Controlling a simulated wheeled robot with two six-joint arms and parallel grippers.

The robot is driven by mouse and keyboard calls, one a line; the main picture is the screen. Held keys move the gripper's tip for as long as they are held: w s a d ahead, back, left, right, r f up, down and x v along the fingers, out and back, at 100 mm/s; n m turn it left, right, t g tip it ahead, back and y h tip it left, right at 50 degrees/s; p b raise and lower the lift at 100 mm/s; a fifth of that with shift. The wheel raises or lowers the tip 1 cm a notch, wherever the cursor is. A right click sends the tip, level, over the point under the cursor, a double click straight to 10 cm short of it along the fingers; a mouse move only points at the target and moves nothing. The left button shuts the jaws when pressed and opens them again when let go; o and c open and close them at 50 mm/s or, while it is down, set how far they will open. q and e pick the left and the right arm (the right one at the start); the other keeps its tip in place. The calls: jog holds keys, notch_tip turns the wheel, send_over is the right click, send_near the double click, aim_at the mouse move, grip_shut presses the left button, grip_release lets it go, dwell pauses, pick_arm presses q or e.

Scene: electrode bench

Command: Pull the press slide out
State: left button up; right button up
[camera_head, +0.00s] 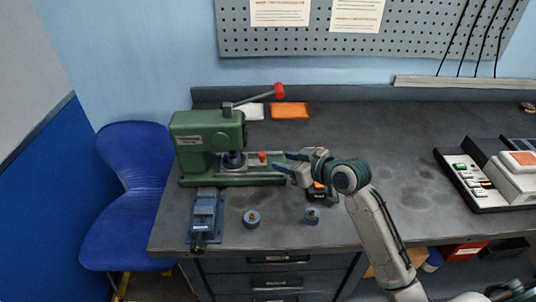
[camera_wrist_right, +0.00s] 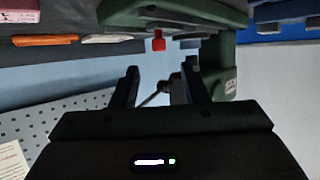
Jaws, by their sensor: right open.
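The green press (camera_head: 205,140) stands at the left of the bench, with a lever ending in a red ball knob (camera_head: 279,90). The press slide shows a small red knob (camera_head: 262,157) on the right side of the press, low above the green base. My right gripper (camera_head: 281,161) is open, just right of this knob, with its fingers pointing left at it. In the right wrist view, the red knob (camera_wrist_right: 158,42) lies beyond and between the open fingertips (camera_wrist_right: 160,70), apart from them. The rest of the slide is hard to make out. My left gripper is not in view.
A blue vise (camera_head: 206,212) sits in front of the press. Two blue round pieces (camera_head: 252,217) (camera_head: 311,214) lie near the front edge. An orange cloth (camera_head: 290,111) lies behind. A control box (camera_head: 475,180) stands at right; the bench between is mostly clear.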

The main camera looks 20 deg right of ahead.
aim_at(243, 159)
jog(key=p+x, duration=0.1)
jog(key=x, duration=0.5)
jog(key=shift+w, duration=0.3)
jog(key=shift+w+a+f, duration=0.3)
jog(key=shift+w, duration=0.05)
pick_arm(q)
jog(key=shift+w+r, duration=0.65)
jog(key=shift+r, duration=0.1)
pick_arm(e)
jog(key=shift+w+f, duration=0.1)
jog(key=shift+w, duration=0.05)
jog(key=shift+c, duration=0.4)
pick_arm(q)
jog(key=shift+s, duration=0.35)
pick_arm(e)
grip_shut()
